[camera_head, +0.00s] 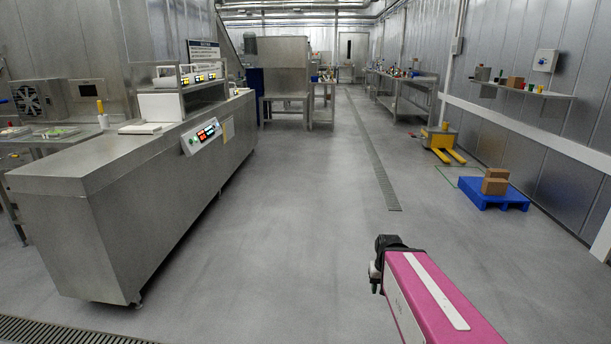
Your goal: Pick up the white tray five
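A flat white slab that may be a tray (146,128) lies on the long steel counter at the left, in front of the white machine housing. I cannot read any number on it. More flat, pale tray-like items (55,132) lie on a side table at the far left, too small to tell apart. My arm, pink with a white stripe, reaches in from the bottom right over the floor, well apart from the counter. A dark end piece (388,246) shows at its tip. No fingers can be made out there.
The long steel counter (100,180) has a control panel (202,135) on its side. At right stand a blue pallet (490,198) with cardboard boxes (495,181) and a yellow pallet truck (441,142).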

